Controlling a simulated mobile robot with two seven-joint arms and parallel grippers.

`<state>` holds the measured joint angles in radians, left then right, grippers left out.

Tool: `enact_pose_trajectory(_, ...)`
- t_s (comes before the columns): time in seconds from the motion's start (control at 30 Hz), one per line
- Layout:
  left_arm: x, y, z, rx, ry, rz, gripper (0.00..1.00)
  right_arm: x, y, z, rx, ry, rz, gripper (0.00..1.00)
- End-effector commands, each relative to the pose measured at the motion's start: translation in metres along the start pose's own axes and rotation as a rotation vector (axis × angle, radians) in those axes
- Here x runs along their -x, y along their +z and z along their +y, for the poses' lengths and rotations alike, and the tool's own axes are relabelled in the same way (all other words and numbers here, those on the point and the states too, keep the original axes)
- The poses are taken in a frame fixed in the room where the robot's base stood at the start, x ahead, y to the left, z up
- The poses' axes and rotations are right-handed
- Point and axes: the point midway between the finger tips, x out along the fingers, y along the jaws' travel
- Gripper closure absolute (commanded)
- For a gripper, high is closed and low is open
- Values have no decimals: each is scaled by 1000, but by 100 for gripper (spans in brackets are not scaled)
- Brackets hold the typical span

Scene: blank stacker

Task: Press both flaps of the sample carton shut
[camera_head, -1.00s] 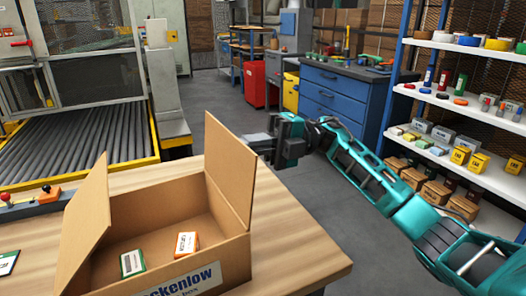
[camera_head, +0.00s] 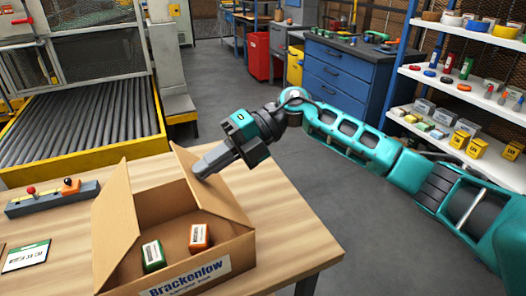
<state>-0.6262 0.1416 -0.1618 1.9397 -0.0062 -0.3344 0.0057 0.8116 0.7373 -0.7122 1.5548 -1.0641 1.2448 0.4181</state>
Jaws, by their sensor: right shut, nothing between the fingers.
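The sample carton (camera_head: 205,273) is an open brown box labelled "Brackenlow" on the wooden table. Its left flap (camera_head: 113,222) stands up at the left side. Its right flap (camera_head: 213,197) leans inward over the opening. My right gripper (camera_head: 201,169) is shut and empty. Its fingertips are at the upper part of the right flap and seem to touch it, though contact is hard to confirm. Inside the carton lie a green-and-white small box (camera_head: 153,255) and an orange-and-white small box (camera_head: 199,237). My left gripper is out of view.
A control bar (camera_head: 52,198) with a red and a black knob lies on the table (camera_head: 290,222) left of the carton. A green-and-white card (camera_head: 26,256) lies at the left edge. The table right of the carton is clear. A roller conveyor (camera_head: 85,120) stands behind.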

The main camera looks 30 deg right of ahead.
Motion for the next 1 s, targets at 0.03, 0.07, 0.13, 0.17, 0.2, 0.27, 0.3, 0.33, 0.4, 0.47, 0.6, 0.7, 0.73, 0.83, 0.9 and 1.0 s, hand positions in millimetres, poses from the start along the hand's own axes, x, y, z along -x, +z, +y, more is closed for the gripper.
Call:
enact_pose_trajectory(0.03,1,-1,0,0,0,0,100,-2,0,0,0,0,1,100)
enact_pose_trajectory(0.07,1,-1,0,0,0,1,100,-3,0,0,0,0,1,100)
enact_pose_trajectory(0.13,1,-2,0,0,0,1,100,-5,0,0,0,0,1,100)
enact_pose_trajectory(0.17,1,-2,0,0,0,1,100,-6,0,0,0,0,1,100)
enact_pose_trajectory(0.2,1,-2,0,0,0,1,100,-6,0,0,0,1,0,100)
enact_pose_trajectory(0.27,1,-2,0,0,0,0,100,-7,0,0,0,1,0,100)
enact_pose_trajectory(0.3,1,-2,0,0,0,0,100,-7,0,0,0,1,0,100)
enact_pose_trajectory(0.33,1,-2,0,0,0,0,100,-8,0,0,0,1,0,100)
enact_pose_trajectory(0.4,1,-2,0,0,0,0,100,-8,0,0,0,1,0,100)
enact_pose_trajectory(0.47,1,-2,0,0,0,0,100,-8,0,0,0,1,0,100)
enact_pose_trajectory(0.6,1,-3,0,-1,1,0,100,-8,0,0,0,1,0,100)
enact_pose_trajectory(0.7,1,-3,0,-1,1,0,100,-8,0,0,0,1,0,100)
enact_pose_trajectory(0.73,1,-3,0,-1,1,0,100,-8,0,0,0,1,0,100)
enact_pose_trajectory(0.83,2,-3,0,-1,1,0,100,-7,0,1,0,1,0,100)
enact_pose_trajectory(0.9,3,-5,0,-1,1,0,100,-7,0,2,0,1,0,100)
enact_pose_trajectory(1.0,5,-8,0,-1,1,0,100,-5,0,7,1,1,0,100)
